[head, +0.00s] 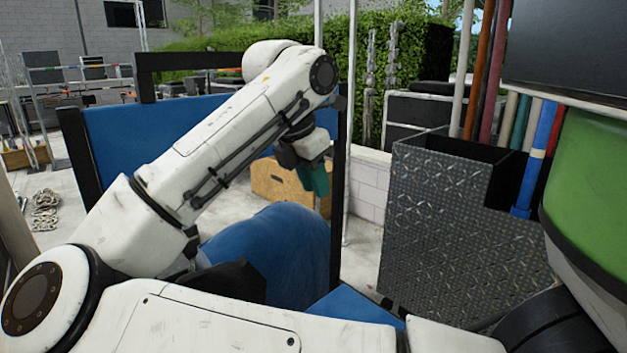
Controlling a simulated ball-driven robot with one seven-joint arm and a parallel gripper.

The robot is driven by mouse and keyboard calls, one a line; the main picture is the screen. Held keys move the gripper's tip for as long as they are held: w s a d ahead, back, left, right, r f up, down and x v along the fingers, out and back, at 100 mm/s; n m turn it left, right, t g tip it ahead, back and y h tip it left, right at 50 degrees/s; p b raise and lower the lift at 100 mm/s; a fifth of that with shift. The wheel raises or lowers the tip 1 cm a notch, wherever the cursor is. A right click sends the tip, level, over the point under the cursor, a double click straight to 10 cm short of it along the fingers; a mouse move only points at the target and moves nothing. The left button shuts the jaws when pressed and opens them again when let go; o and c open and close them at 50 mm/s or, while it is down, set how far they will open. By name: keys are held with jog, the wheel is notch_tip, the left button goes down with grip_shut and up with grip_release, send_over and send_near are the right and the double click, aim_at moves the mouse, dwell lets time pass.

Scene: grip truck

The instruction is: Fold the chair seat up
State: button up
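A blue panel in a black frame (130,145), which looks like the chair's back, stands upright behind my white arm. A flat blue surface (352,304) shows low in the middle, partly covered by my arm; it may be the chair seat, but I cannot tell its angle. A rounded blue shape (270,245) bulges between them, and I cannot tell whether it belongs to the chair. My gripper (316,180), dark with a teal finger, hangs down above and to the right of the rounded shape, apart from it. Its finger gap is not visible.
A black diamond-plate box (455,225) holding coloured poles stands at the right. A green rounded body (590,180) fills the right edge. A wooden crate (285,185) sits behind my gripper. Chains (45,210) lie on the paving at the left.

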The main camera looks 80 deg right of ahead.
jog(key=shift+o, duration=1.4)
jog(key=v, duration=1)
jog(key=shift+r+b, duration=0.35)
jog(key=shift+b, duration=0.05)
jog(key=shift+w+a, duration=0.1)
jog(key=shift+a, duration=0.05)
jog(key=shift+c, duration=0.2)
